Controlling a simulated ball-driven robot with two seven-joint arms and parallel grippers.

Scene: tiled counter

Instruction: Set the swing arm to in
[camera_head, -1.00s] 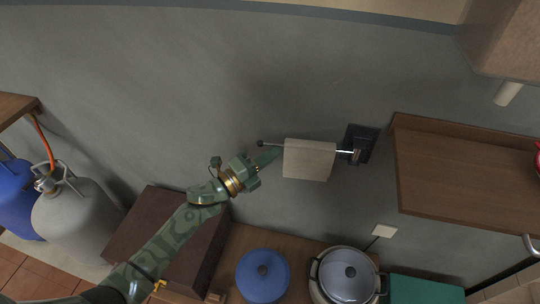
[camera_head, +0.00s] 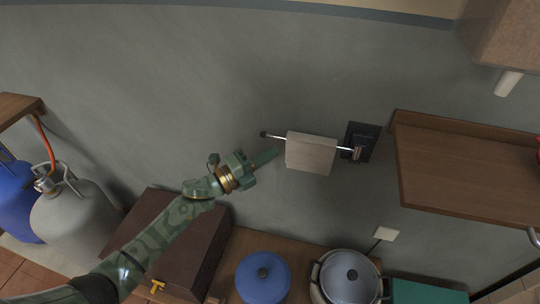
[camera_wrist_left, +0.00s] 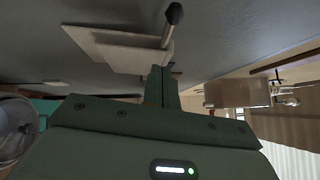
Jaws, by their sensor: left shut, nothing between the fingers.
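The swing arm (camera_head: 277,135) is a thin metal rod with a dark knob (camera_head: 263,134) at its free left end. It runs from a dark wall bracket (camera_head: 361,143) at the right, and a pale cloth (camera_head: 310,153) hangs over it. In the left wrist view the knob (camera_wrist_left: 174,13) and the cloth (camera_wrist_left: 120,48) are close ahead of the fingers. My left gripper (camera_head: 275,154) is shut and empty, its fingertips just below the rod between knob and cloth. Whether the fingers touch the rod or cloth I cannot tell. My right gripper is not in view.
A brown shelf (camera_head: 460,165) juts out right of the bracket. Below are a blue pot (camera_head: 262,278), a lidded grey pot (camera_head: 348,277), a teal box (camera_head: 428,291) and a brown box (camera_head: 165,232). Gas cylinders (camera_head: 75,212) stand at left. The wall above the rod is clear.

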